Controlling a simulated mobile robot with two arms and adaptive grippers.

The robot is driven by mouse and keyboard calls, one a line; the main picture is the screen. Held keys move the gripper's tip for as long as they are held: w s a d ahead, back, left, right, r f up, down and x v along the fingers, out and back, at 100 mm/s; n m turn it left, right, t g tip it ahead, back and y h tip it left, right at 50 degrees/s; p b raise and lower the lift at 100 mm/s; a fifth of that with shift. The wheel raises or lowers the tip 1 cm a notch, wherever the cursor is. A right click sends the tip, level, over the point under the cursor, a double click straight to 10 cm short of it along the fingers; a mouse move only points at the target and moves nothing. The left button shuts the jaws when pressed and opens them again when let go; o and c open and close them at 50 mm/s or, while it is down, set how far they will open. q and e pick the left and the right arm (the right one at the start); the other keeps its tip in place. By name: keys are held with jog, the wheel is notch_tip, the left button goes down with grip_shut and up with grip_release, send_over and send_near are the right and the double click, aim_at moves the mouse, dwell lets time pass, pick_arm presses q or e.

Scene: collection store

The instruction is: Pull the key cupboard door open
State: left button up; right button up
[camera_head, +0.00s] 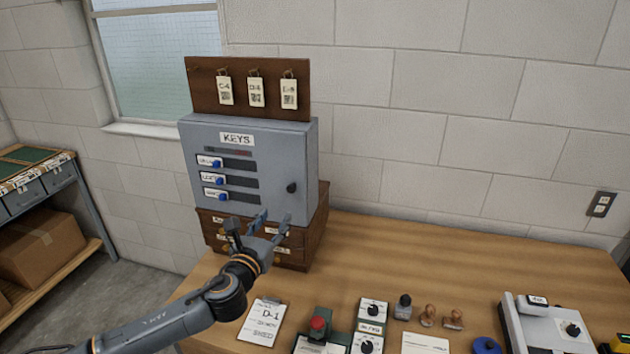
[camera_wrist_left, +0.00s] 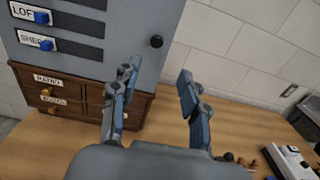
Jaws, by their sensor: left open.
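The grey key cupboard (camera_head: 262,185) stands on a brown wooden drawer unit (camera_head: 318,232), with a KEYS label (camera_head: 237,139) and blue sliders on its front. Its door looks shut. A round black knob (camera_head: 291,187) is at the door's right side; it also shows in the left wrist view (camera_wrist_left: 156,41). My left gripper (camera_head: 262,222) is open and empty, below the knob and in front of the drawer unit. In the left wrist view the two fingertips (camera_wrist_left: 160,82) are apart, with the knob beyond and above them. My right gripper is not in view.
On the table (camera_head: 450,250) are a clipboard (camera_head: 262,322), a red-button box (camera_head: 318,325), dial boxes (camera_head: 372,312), stamps (camera_head: 428,315) and a white device (camera_head: 550,325). A board with key tags (camera_head: 248,88) is above the cupboard. Table right of the cupboard is clear.

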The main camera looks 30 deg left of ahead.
aim_at(290, 190)
pick_arm(q)
jog(key=p+x, duration=0.1)
jog(key=x, duration=0.4)
jog(key=p+x, duration=0.1)
jog(key=x, duration=0.5)
jog(key=shift+a+r, duration=0.2)
jog(key=shift+a, duration=0.05)
jog(key=shift+w+a+f+p, duration=0.15)
jog(key=shift+w+p, duration=0.15)
jog(key=shift+w, duration=0.55)
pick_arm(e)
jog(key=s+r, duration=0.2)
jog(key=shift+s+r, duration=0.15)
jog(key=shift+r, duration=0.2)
pick_arm(q)
grip_shut()
